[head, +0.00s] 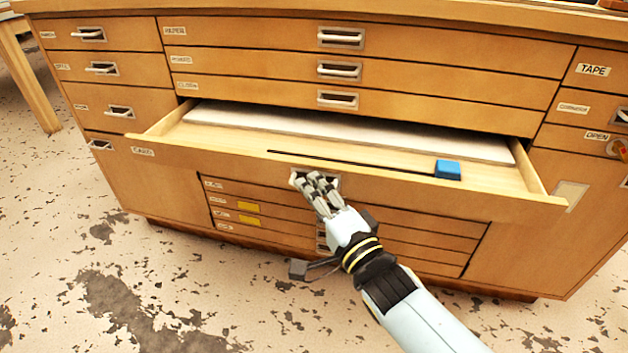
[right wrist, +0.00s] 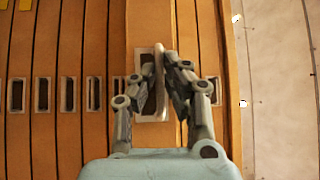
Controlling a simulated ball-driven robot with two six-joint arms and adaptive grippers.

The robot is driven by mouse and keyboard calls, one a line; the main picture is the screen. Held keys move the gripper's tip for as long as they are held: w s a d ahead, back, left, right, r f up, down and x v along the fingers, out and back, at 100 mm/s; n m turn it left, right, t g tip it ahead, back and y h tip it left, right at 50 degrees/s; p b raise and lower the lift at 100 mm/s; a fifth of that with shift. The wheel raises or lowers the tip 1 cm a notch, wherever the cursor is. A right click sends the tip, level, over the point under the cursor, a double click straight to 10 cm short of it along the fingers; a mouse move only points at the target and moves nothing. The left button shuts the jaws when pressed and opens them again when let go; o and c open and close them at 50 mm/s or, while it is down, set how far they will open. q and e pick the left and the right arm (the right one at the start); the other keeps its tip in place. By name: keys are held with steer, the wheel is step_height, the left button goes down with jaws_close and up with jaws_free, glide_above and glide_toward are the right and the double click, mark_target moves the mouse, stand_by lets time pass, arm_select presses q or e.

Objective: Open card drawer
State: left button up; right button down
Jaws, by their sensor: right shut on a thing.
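The card drawer (head: 400,182) is a wide wooden drawer in the middle of the cabinet, labelled at its left end, and it stands partly pulled out. A white sheet or stack (head: 340,134) lies inside it. My right gripper (head: 312,182) is at the handle in the middle of the drawer front and is shut on it. The handle (right wrist: 160,82) also shows between the fingers of my right gripper (right wrist: 166,75) in the right wrist view. My left gripper is not in view.
A thin black rod (head: 350,160) and a blue block (head: 447,169) lie at the open drawer's front. Shut drawers (head: 400,62) are above it, and several narrower ones (head: 420,228) below. Speckled floor (head: 110,260) is clear in front. A table leg (head: 30,80) stands at far left.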

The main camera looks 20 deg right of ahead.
steer(key=shift+s+f, duration=0.1)
steer(key=shift+f, duration=0.05)
steer(key=c, duration=1.4)
jaws_free()
steer(key=shift+c, duration=0.2)
steer(key=v, duration=1.2)
steer(key=shift+d, duration=0.1)
